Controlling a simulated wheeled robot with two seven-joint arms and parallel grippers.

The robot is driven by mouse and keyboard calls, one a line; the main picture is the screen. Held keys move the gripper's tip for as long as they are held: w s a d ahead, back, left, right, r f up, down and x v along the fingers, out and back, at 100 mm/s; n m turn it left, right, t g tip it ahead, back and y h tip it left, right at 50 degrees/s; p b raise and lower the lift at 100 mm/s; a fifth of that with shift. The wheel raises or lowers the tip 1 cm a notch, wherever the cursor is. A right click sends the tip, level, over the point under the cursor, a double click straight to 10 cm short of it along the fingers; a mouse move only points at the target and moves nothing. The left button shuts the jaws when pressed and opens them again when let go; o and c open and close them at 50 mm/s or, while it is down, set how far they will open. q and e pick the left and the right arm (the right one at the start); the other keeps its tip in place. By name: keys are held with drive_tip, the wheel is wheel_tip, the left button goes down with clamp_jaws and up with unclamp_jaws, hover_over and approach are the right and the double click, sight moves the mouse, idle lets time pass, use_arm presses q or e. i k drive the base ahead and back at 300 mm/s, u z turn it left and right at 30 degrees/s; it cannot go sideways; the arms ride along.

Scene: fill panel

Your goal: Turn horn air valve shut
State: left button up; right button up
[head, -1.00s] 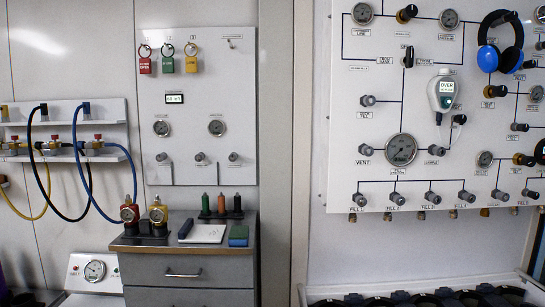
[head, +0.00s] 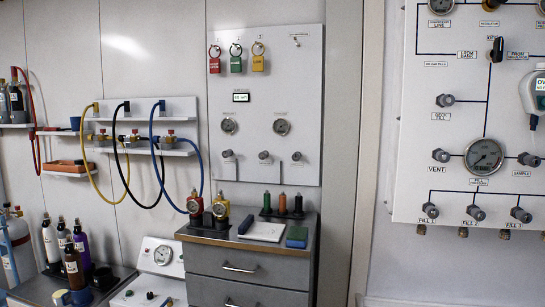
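No valve in the head view carries a label that I can read as horn air. The small grey-white panel (head: 300,90) in the middle has a row of three grey valve knobs, at left (head: 228,154), centre (head: 264,156) and right (head: 297,157), below two round gauges. The large fill panel (head: 425,90) at right has more grey knobs, among them the vent knob (head: 440,156) and the fill 1 knob (head: 430,210). A white box with a gauge (head: 163,256) stands low at left; small controls on it are hard to make out. Neither gripper is in view.
A drawer cabinet (head: 250,268) stands under the small panel, with regulators, a white pad (head: 262,230) and small bottles on top. Wall racks with yellow, black and blue hoses (head: 186,176) are left of it. Several bottles (head: 73,265) stand at lower left.

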sight(263, 155)
drive_tip(key=i, duration=1)
drive_tip(key=k, duration=0.5)
drive_tip(key=z, duration=0.35)
drive_tip(key=i, duration=0.65)
drive_tip(key=u, duration=0.3)
